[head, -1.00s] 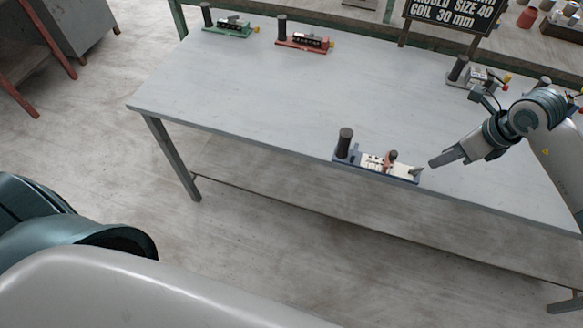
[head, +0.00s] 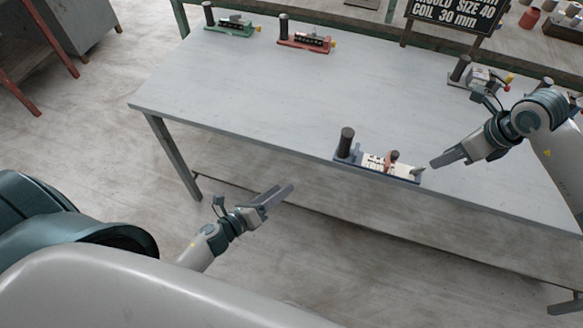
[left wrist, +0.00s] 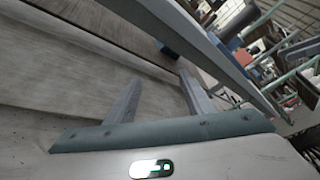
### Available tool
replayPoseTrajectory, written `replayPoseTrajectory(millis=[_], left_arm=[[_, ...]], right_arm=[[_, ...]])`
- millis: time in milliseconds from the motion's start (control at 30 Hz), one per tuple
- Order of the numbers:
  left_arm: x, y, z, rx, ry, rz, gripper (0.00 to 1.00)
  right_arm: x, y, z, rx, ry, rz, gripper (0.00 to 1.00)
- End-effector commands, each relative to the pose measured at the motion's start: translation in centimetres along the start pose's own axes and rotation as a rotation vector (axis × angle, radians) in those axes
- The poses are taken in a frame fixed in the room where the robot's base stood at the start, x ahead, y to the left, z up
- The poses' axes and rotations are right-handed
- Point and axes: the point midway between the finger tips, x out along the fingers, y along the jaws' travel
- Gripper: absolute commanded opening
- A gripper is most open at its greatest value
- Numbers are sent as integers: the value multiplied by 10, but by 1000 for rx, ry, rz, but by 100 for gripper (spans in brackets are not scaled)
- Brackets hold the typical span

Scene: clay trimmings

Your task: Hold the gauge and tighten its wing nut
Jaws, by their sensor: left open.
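The gauge (head: 376,164) sits at the table's near edge, with a blue base, a dark upright post (head: 346,142) at its left end and a pale marked plate. A reddish knob stands on the plate. A small grey piece, possibly the wing nut (head: 416,171), is at its right end. My right gripper (head: 432,164) is just right of that piece; its finger gap is unclear. My left gripper (head: 281,192) is open and empty, in front of the table, left of and nearer than the gauge. Its spread fingers show in the left wrist view (left wrist: 160,80).
The grey table (head: 240,90) is mostly bare. A green gauge (head: 232,28) and a red gauge (head: 305,42) stand at the back left. Another similar device (head: 470,75) stands at the right near my right arm. A black sign (head: 455,14) stands behind.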

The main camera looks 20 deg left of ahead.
Motion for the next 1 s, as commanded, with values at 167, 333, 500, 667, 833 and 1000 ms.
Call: replayPoseTrajectory(millis=[167,333,500,667,833,1000], left_arm=[[-2,-72,43,407,-33,-162,48],[-9,-120,64,699,-69,-261,48],[-14,-140,71,838,-88,-301,48],[-15,-143,72,860,-92,-307,48],[-15,-143,72,857,-91,-306,48],[-13,-143,72,855,-91,-306,48]], right_arm=[[0,0,0,0,0,0,31],[0,0,0,0,0,0,31],[0,0,0,0,0,0,31],[0,0,0,0,0,0,31],[0,0,0,0,0,0,31],[0,0,0,0,0,0,31]])
